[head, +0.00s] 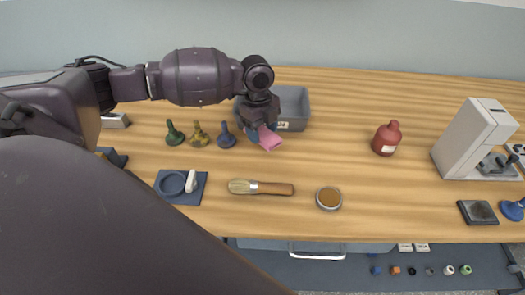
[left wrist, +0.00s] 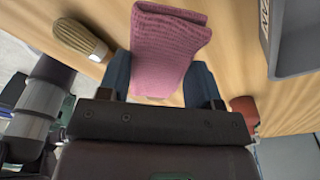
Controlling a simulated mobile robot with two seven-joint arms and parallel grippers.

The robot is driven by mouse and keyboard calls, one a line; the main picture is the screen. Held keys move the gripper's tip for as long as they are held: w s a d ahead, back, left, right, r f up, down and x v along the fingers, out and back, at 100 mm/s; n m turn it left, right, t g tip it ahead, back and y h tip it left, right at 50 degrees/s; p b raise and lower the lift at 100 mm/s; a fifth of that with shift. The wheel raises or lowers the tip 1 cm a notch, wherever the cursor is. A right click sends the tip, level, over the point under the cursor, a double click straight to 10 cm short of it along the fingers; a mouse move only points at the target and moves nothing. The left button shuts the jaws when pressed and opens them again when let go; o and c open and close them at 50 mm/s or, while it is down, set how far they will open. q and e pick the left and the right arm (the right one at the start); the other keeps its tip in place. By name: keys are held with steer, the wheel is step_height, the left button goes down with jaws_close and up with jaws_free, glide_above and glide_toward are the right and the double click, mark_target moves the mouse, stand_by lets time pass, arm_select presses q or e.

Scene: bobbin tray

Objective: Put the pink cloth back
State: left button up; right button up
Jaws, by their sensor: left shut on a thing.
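The pink cloth (head: 269,138) shows below my left gripper in the head view, in front of the grey tray (head: 295,105). My left gripper (head: 261,128) is shut on the cloth. In the left wrist view the folded pink cloth (left wrist: 168,48) sits between the two dark blue fingers of my left gripper (left wrist: 165,85). The grey tray (left wrist: 295,45) stands at the upper right of that view, apart from the cloth. The tray's left part is hidden behind my arm in the head view. My right gripper is not in view.
Green (head: 174,134), yellow (head: 199,135) and blue (head: 226,136) pawn-shaped pieces stand left of the cloth. A brush (head: 262,188) and a round tin (head: 328,198) lie in front. A red bottle (head: 386,138) stands to the right. The table between tray and bottle is clear.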

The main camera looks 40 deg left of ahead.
mark_target(263, 158)
arm_select(q)
steer(key=shift+f, duration=4.5)
steer(key=o, duration=0.8)
steer(key=shift+w+a+r, duration=0.1)
steer(key=shift+a+r, duration=0.15)
steer(key=shift+r, duration=1.8)
steer(key=shift+w+a+r, duration=0.1)
steer(key=shift+a+r, duration=0.1)
steer(key=shift+r, duration=1.9)
steer(key=shift+a+r, duration=0.25)
steer(key=shift+r, duration=1.8)
steer(key=shift+s+f, duration=0.1)
